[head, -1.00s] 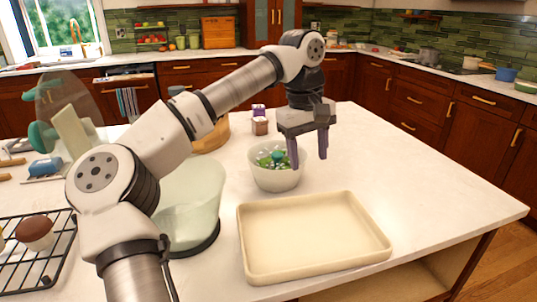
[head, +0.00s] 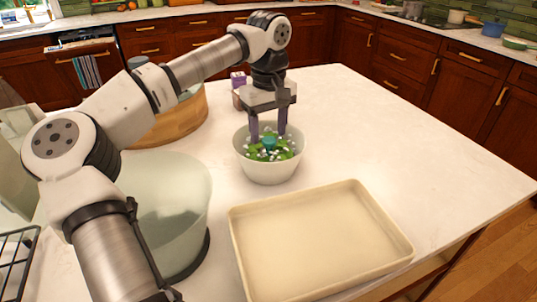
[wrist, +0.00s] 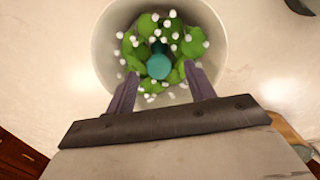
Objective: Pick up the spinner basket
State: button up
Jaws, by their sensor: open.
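The spinner basket appears to be the pale round bowl (head: 268,172) on the white counter. It holds green leaves with white bits around a teal knob (head: 269,143). In the wrist view the basket's pale wall (wrist: 215,22) rings the leaves, with the teal knob (wrist: 159,67) near the middle. My gripper (head: 268,138) is open, pointing down over the basket. Its two dark purple fingers stand on either side of the teal knob, their tips at about rim height or slightly inside. In the wrist view my gripper (wrist: 162,72) spans the knob, with gaps showing on both sides.
A cream tray (head: 320,240) lies in front of the basket. A large translucent bowl (head: 165,205) and a round wooden container (head: 180,120) stand to the left. Small boxes (head: 238,80) stand behind. The counter to the right is clear.

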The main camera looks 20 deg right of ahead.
aim_at(269, 158)
notch_tip(269, 158, down, 7)
jog(key=shift+f+p, duration=0.2)
jog(key=shift+p, duration=0.55)
jog(key=shift+c, duration=0.4)
jog(key=c, duration=1)
